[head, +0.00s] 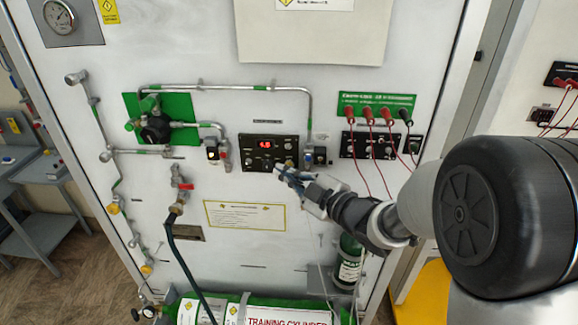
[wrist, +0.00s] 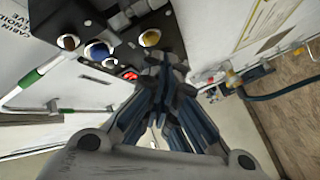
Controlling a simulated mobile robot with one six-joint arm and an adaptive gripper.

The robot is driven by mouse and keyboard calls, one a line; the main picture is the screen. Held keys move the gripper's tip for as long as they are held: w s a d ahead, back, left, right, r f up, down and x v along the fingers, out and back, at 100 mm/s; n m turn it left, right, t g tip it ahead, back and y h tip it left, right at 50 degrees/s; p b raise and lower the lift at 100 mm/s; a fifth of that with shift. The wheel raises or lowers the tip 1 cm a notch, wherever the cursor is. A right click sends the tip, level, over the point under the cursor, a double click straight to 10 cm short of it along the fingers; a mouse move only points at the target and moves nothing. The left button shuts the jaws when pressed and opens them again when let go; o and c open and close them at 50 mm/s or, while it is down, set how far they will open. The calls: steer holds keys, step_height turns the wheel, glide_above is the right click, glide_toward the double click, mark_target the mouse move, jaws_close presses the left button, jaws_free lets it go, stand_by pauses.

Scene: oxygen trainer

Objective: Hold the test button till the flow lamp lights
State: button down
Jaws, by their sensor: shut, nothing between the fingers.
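The black control unit (head: 262,148) is on the white panel, with a red lit display (head: 265,143) and small controls below it. In the wrist view it shows a yellow round control (wrist: 150,38), a blue one (wrist: 97,50) and an orange-brown one (wrist: 68,42). My gripper (head: 281,172) is shut and empty, its tips at the unit's lower right edge. In the wrist view the fingertips (wrist: 165,62) are just below the yellow control; I cannot tell whether they touch. I cannot tell which control is the test button, nor pick out the flow lamp.
A green valve assembly (head: 155,128) and metal piping are left of the unit. A red-handled valve with a dark hose (head: 180,183) and a green training cylinder (head: 260,312) are below.

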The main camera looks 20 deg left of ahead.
steer(key=shift+w, duration=0.35)
steer(key=shift+w+a, duration=0.15)
steer(key=shift+w, duration=0.2)
stand_by(0.6)
steer(key=shift+s+b, duration=0.1)
steer(key=shift+b, duration=0.2)
stand_by(1.7)
steer(key=shift+s+d+b, duration=0.2)
steer(key=shift+s+b, duration=0.1)
steer(key=shift+s, duration=0.4)
steer(key=s+b, duration=0.1)
steer(key=s, duration=0.1)
steer(key=s+d, duration=0.1)
steer(key=s, duration=0.2)
steer(key=shift+b, duration=0.35)
steer(key=shift+w+d, duration=0.15)
